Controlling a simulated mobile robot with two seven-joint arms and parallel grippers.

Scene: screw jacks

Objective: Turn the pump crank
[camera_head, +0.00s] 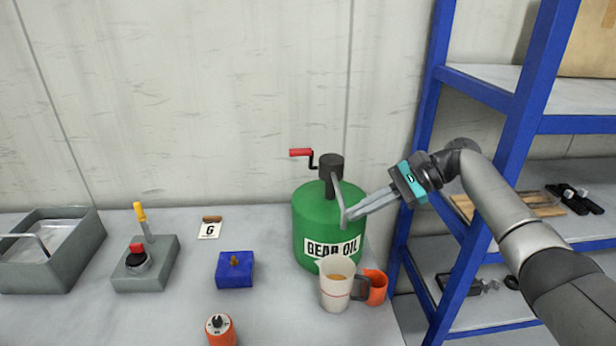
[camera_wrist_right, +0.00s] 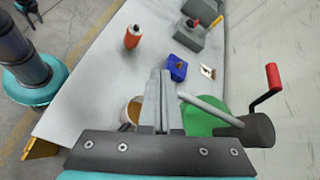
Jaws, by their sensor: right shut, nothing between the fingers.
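A green drum (camera_head: 313,225) labelled GEAR OIL stands at the right end of the bench. A dark pump head (camera_head: 331,167) sits on top, with a crank that ends in a red handle (camera_head: 300,152) pointing left. A grey spout (camera_head: 340,200) bends down the front. My right gripper (camera_head: 347,215) is shut and empty, its fingertips by the spout; contact cannot be told. In the right wrist view the shut fingers (camera_wrist_right: 161,75) lie left of the spout (camera_wrist_right: 205,106), and the red handle (camera_wrist_right: 272,76) is at the right, apart from them.
A blue shelf (camera_head: 470,200) stands at the right.

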